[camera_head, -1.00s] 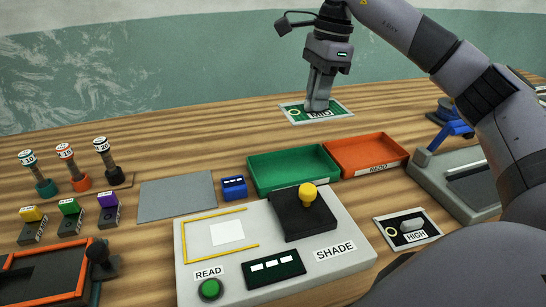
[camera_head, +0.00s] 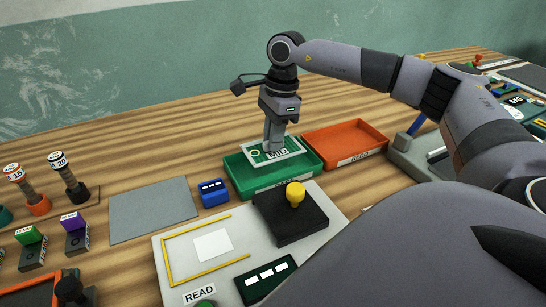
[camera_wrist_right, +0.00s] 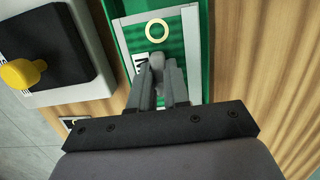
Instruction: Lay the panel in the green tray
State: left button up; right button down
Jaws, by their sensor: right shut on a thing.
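The panel (camera_head: 258,158) is a flat green plate with a pale border, a ring mark and the label MID. My right gripper (camera_head: 273,147) points down and is shut on the grip at the panel's middle. The panel is over the green tray (camera_head: 273,184), overlapping its back rim in the head view; I cannot tell whether it touches the tray. In the right wrist view, the panel (camera_wrist_right: 175,28) lies within the outline of the green tray (camera_wrist_right: 112,25), and my fingers (camera_wrist_right: 158,78) hide part of it. My left gripper is out of view.
The orange REDO tray (camera_head: 345,139) is empty, right of the green one. In front stands the SHADE device (camera_head: 180,244) with a black block and yellow knob (camera_head: 295,194). A blue block (camera_head: 213,192) and grey mat (camera_head: 152,208) lie left.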

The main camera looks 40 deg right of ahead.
aim_at(273, 171)
jog(key=shift+f, duration=3.05)
jog(key=shift+f, duration=0.1)
jog(key=c, duration=1.1)
grip_release()
jog(key=r, duration=0.4)
jog(key=d+r, duration=0.1)
jog(key=r, duration=0.7)
jog(key=shift+s+d+r, duration=0.1)
jog(key=shift+s+d, duration=0.15)
jog(key=shift+d, duration=0.1)
jog(key=shift+s, duration=0.1)
